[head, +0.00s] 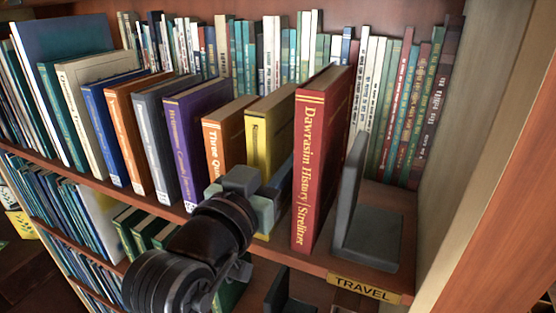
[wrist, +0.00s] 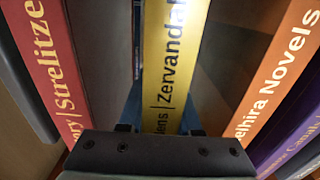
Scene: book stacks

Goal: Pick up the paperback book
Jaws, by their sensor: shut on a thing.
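The yellow book (head: 265,132) stands upright in the shelf row, between an orange book and a red book. I take it to be the paperback. In the wrist view, the yellow book's spine (wrist: 163,55) with dark lettering runs down the middle. My gripper (head: 266,195) is at the lower part of this book's spine. In the wrist view, the blue fingers of my gripper (wrist: 162,118) lie on both sides of the spine and are shut on it.
The red book (head: 311,170) stands close on the right, with a grey bookend (head: 352,205) beside it. The orange book (head: 220,140) and the purple book (head: 188,140) stand on the left. Several thin books (head: 385,95) line the back. The shelf edge (head: 345,262) carries a TRAVEL label (head: 364,288).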

